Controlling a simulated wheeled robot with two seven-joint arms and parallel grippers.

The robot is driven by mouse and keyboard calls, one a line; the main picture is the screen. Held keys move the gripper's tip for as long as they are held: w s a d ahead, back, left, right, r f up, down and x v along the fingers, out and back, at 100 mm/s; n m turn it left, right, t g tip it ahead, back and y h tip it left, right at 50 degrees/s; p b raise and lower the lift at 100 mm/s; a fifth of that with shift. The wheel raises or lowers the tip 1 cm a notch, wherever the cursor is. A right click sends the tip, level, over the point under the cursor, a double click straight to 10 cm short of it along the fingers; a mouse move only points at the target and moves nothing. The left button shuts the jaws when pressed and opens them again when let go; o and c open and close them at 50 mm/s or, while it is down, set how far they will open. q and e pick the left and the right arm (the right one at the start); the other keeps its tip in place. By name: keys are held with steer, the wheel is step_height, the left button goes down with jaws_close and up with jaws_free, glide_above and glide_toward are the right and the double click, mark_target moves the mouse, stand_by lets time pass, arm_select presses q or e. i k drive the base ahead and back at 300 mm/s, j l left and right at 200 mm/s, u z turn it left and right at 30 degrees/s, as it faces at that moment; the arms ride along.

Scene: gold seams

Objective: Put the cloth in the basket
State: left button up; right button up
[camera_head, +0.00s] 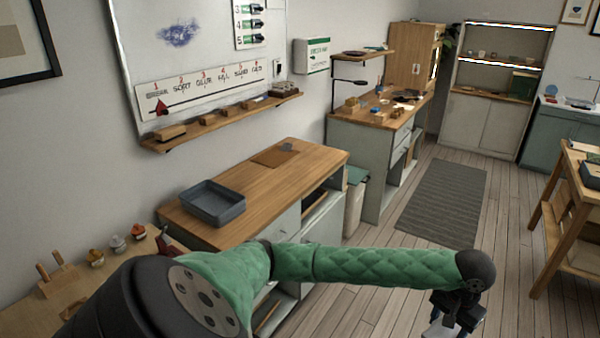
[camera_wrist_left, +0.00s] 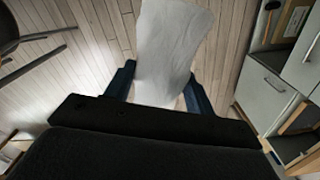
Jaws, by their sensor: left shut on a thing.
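In the left wrist view a white cloth (camera_wrist_left: 168,50) hangs between the two fingers of my left gripper (camera_wrist_left: 158,88), which is shut on it. The cloth is above the wooden floor. In the head view my left arm reaches across to the lower right, and my left gripper (camera_head: 455,312) is near the bottom edge. Only a small pale bit of the cloth (camera_head: 438,328) shows below it there. I see no basket that I can make out for certain. My right gripper is in neither view.
A wooden-topped cabinet (camera_head: 318,163) with a grey tray (camera_head: 212,204) stands by the left wall. A pale bin (camera_head: 354,205) stands at its far end. A grey rug (camera_head: 445,203) lies on the floor, and a wooden table (camera_head: 560,215) is at right. The floor between is clear.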

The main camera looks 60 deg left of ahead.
mark_target(215, 208)
steer(key=j+u, duration=0.25)
steer(key=u, duration=0.2)
steer(key=i+j+u, duration=0.1)
steer(key=j+u, duration=0.15)
steer(key=u, duration=0.2)
steer(key=i+j+u, duration=0.1)
steer(key=u, duration=0.35)
steer(key=i+j, duration=0.25)
steer(key=j, duration=0.25)
